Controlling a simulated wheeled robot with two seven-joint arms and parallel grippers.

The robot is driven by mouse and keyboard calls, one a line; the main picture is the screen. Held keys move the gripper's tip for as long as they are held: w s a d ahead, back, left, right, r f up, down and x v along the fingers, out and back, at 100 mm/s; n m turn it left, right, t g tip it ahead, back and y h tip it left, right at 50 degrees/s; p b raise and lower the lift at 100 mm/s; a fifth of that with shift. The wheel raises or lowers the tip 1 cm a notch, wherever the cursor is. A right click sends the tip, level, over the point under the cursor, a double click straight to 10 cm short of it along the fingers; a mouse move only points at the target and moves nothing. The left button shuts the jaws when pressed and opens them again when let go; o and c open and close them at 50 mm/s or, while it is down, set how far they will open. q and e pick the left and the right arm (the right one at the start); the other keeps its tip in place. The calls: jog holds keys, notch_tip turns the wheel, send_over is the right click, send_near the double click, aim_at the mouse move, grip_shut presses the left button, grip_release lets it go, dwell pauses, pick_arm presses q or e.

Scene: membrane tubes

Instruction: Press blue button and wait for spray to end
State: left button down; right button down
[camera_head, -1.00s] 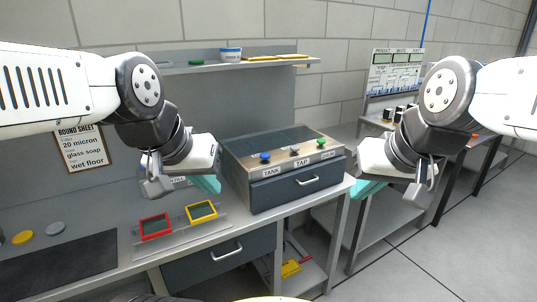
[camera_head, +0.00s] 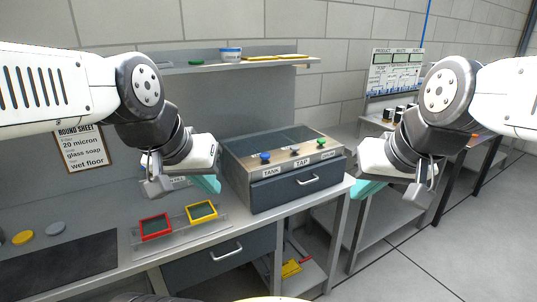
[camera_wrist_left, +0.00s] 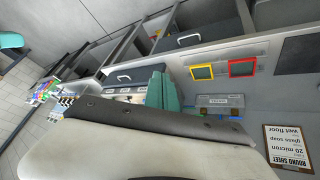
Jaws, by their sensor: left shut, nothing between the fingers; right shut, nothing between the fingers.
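The blue button (camera_head: 265,157) is a round knob on the front left of the grey box's sloped top panel (camera_head: 290,151), above the TANK label. The box (camera_head: 298,188) stands on the bench and has a dark drawer front. My left gripper (camera_head: 207,184) is shut and empty, left of the box and apart from the blue button. Its teal fingers (camera_wrist_left: 163,92) show in the left wrist view. My right gripper (camera_head: 366,190) is shut and empty, right of the box beyond the bench edge. No spray is visible.
A green knob (camera_head: 320,142) and a dark knob (camera_head: 295,150) share the panel. Red (camera_head: 155,227) and yellow (camera_head: 201,212) frames stand in a clear rack at the bench front. A shelf (camera_head: 175,70) runs above. A second table (camera_head: 395,210) stands at right.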

pick_arm(q)
jog(key=m+t+y, duration=0.3)
jog(key=m+y, duration=0.1)
jog(key=m, duration=0.3)
send_over(265, 156)
jog(key=shift+w+f, duration=0.15)
jog(key=shift+f, duration=0.25)
jog(key=shift+f, duration=4.4)
jog(key=shift+f, duration=0.15)
jog(key=shift+f, duration=0.3)
